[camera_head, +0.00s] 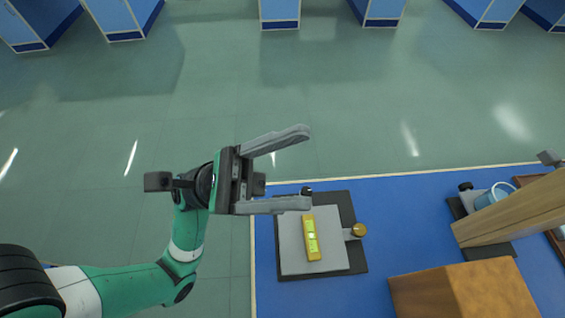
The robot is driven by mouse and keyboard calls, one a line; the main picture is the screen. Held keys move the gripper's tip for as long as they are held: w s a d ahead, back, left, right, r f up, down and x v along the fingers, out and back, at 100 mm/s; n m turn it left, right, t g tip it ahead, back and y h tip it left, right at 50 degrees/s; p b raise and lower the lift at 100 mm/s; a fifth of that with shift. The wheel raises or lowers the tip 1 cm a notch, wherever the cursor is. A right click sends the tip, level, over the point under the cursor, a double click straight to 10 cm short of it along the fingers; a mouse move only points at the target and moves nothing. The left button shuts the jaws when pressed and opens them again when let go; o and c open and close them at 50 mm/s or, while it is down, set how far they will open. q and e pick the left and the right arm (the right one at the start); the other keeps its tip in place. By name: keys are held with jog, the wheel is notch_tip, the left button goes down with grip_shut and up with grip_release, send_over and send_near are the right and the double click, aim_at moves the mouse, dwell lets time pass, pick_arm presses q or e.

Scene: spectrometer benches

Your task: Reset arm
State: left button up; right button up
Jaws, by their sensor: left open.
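My left gripper (306,168) is open and empty, its two grey fingers pointing right. It is over the far left corner of the blue bench, with the lower finger in front of the far edge of a grey plate. My green left arm comes in from the lower left. My right gripper cannot be made out; a small dark part shows at the right edge, and I cannot tell what it is.
A yellow spirit level (312,238) lies on the grey plate (292,258), which has a brass knob (359,230). The blue bench (375,285) also bears a wooden block (465,292), a wooden beam (515,208) and a blue cup (494,195). The floor beyond is clear up to blue cabinets (280,10).

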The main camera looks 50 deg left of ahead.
pick_arm(q)
jog(key=shift+r, duration=0.25)
dwell(0.4)
